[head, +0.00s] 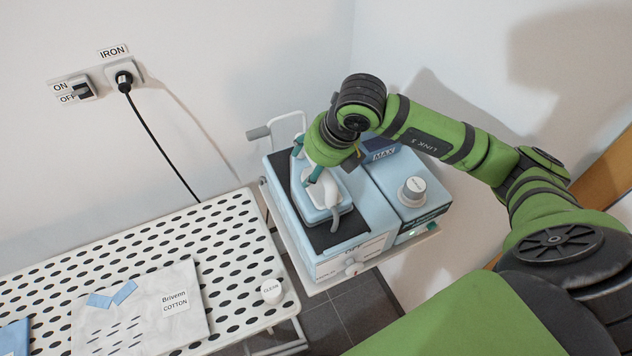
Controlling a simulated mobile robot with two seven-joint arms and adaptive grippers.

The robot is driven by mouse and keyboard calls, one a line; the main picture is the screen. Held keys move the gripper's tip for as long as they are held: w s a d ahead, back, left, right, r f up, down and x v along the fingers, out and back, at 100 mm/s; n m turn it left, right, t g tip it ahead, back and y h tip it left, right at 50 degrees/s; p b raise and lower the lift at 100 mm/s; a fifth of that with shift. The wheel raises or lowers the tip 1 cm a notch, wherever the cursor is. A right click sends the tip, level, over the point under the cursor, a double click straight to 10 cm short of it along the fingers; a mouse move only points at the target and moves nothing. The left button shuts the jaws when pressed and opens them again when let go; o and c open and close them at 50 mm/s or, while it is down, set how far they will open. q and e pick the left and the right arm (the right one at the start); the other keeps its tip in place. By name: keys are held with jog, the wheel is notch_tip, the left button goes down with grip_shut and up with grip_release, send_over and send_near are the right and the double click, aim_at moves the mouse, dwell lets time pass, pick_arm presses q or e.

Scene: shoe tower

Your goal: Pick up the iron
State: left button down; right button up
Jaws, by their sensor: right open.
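The light blue and white iron (342,202) rests on the dark pad on top of the blue and white steam station (376,222). My right gripper (306,160) is open at the iron's handle, with its teal fingertips on either side of it. I cannot tell whether the fingers touch the handle. The gripper and wrist hide part of the iron. My left gripper is not in view.
A perforated ironing board (235,215) at the left holds a grey cloth labelled cotton (140,318) and a white round cap (271,290). A station knob (412,191) stands right of the iron. A black cord (160,150) runs from the wall socket.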

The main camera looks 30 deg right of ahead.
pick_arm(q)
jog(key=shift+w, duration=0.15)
pick_arm(e)
grip_shut()
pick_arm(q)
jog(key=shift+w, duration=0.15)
